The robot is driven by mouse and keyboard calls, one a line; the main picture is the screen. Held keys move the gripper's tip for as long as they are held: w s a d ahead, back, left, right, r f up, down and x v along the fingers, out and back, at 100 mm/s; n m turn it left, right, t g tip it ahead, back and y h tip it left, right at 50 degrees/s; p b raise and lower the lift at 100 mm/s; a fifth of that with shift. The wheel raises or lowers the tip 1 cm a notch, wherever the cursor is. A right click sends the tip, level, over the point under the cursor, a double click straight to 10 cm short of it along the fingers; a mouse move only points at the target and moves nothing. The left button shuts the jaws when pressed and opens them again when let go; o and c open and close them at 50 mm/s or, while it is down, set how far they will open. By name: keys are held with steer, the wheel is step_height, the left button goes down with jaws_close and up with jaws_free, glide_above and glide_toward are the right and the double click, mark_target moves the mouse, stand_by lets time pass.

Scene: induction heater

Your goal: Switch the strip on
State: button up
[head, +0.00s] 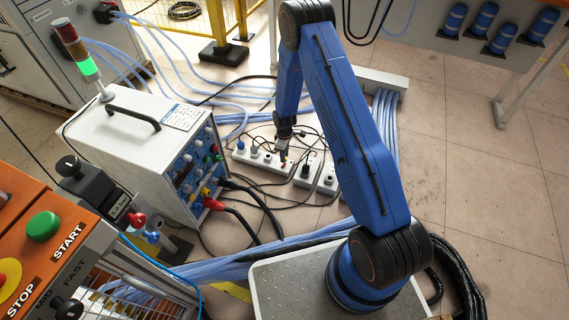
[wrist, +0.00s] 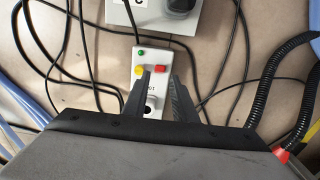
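A white power strip (head: 252,158) lies on the floor with plugs in it, beyond the white heater box. In the wrist view a narrow white unit (wrist: 151,62) shows a green lamp (wrist: 141,53), a yellow button (wrist: 138,71) and a red switch (wrist: 159,70). A partly hidden label ending in "or" is below them. My gripper (head: 284,160) points down at the right end of the strip. In the wrist view my gripper (wrist: 160,76) has its two dark fingers apart, with the white unit visible between them and nothing held. Whether the fingertips touch it, I cannot tell.
More white socket blocks (head: 306,172) stand right of the strip. Loose black cables (wrist: 75,50) lie around the unit. The white heater box (head: 140,140) with knobs and leads stands left. An orange START/STOP panel (head: 35,250) is front left.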

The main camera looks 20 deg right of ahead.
mark_target(284, 166)
step_height(284, 166, down, 6)
steer(key=shift+f, duration=0.25)
jaws_close()
